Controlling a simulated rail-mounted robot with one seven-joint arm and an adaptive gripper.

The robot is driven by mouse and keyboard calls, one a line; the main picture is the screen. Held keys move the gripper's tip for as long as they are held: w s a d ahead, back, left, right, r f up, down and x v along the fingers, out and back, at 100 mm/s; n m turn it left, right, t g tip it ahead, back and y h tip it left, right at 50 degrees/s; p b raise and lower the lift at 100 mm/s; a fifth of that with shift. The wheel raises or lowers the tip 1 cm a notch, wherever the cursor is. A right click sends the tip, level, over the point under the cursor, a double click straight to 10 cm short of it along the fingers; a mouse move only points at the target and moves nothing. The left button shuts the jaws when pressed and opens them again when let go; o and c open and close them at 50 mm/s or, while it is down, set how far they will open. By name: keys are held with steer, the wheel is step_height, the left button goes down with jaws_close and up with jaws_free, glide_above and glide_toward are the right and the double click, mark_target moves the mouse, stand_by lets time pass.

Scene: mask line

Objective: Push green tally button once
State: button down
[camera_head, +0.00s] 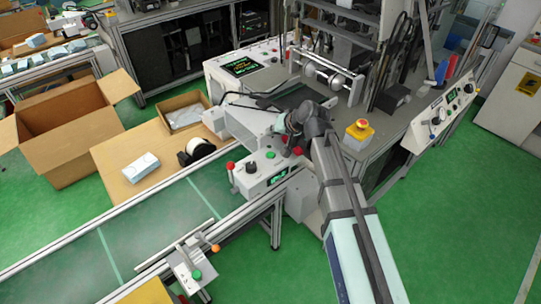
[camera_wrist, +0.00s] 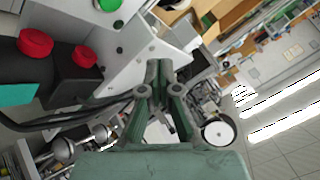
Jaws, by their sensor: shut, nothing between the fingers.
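A white control box (camera_head: 262,180) with a green button (camera_head: 270,155), a black knob and a small lit display stands by the conveyor's edge. A second green button (camera_head: 197,274) sits on a small bracket panel at the front of the conveyor. The pictures do not say which is the tally button. In the wrist view a green button (camera_wrist: 109,4) on a white panel is cut by the top edge. My gripper (camera_wrist: 158,66) is shut and empty, with its fingertips below and right of that button. In the head view my arm hides much of the gripper.
Two red buttons (camera_wrist: 35,42) on a dark housing are close left of my gripper in the wrist view. A yellow-and-red stop button (camera_head: 360,130) stands right of my arm. An open carton (camera_head: 60,150) is at the left. The conveyor belt (camera_head: 150,225) is mostly clear.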

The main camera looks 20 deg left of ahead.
mark_target(272, 155)
steer(key=shift+f+b, duration=1.9)
steer(key=shift+f, duration=1.85)
steer(key=shift+f, duration=0.1)
steer(key=shift+f+b, duration=0.35)
steer(key=shift+f+b, duration=0.35)
steer(key=shift+f, duration=0.05)
steer(key=shift+r, duration=0.1)
steer(key=shift+r+p, duration=0.45)
steer(key=shift+r, duration=0.3)
steer(key=shift+r+p, duration=1.3)
steer(key=shift+r, duration=1.2)
